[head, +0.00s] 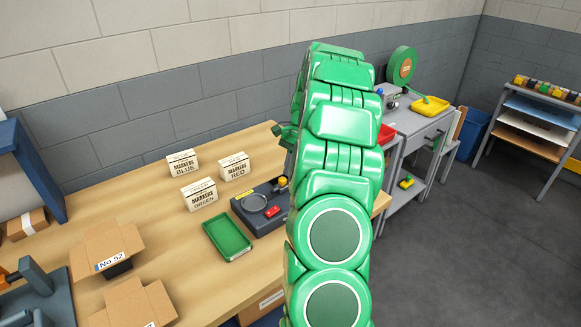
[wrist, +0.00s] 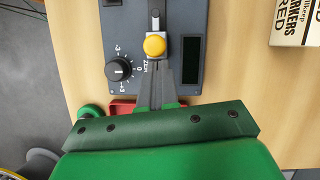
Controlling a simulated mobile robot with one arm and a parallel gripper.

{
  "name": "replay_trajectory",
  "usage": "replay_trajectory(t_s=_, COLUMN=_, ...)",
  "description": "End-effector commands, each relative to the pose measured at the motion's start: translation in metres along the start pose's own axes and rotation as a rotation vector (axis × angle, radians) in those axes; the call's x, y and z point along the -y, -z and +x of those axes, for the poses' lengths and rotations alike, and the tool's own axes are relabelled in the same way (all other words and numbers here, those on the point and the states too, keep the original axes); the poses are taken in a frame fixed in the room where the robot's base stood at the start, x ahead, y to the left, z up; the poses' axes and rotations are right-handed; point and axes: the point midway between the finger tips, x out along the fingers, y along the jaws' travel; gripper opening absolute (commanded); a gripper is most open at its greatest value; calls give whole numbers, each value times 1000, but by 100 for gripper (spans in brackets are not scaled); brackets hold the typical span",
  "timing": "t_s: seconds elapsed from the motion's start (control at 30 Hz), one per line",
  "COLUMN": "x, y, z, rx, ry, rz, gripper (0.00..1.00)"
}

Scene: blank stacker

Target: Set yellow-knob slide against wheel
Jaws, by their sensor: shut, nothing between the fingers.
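The yellow knob (wrist: 155,44) sits on a narrow grey slide (wrist: 156,18) on a dark grey device (wrist: 185,18) in the wrist view. My gripper (wrist: 158,66) is shut and empty, its fingertips close beside the knob on its near side; I cannot tell whether they touch.
A black dial (wrist: 118,69) and a dark display (wrist: 190,60) flank the slide. A red part (wrist: 122,107) is at the near edge. A green tray (head: 228,236) and marker boxes (head: 199,194) stand near the device on the wooden table (head: 185,262).

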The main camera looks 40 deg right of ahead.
Motion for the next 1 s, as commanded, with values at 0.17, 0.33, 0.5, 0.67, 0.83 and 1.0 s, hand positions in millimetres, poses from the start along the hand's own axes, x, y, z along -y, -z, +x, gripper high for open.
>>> replay_trajectory(t_s=0.17, x=1, y=-6, z=2, rx=0, ry=0, rz=-1, gripper=0)
replay_trajectory(t_s=0.33, x=4, y=-24, z=9, rx=2, ry=-1, rz=-3, gripper=0)
replay_trajectory(t_s=0.5, x=5, y=-33, z=14, rx=1, ry=-1, rz=1, gripper=0)
replay_trajectory(t_s=0.67, x=5, y=-33, z=15, rx=2, ry=-2, rz=1, gripper=0)
replay_trajectory(t_s=0.83, x=5, y=-32, z=15, rx=2, ry=-3, rz=1, gripper=0)
replay_trajectory(t_s=1.0, x=5, y=-23, z=11, rx=1, ry=-3, rz=1, gripper=0)
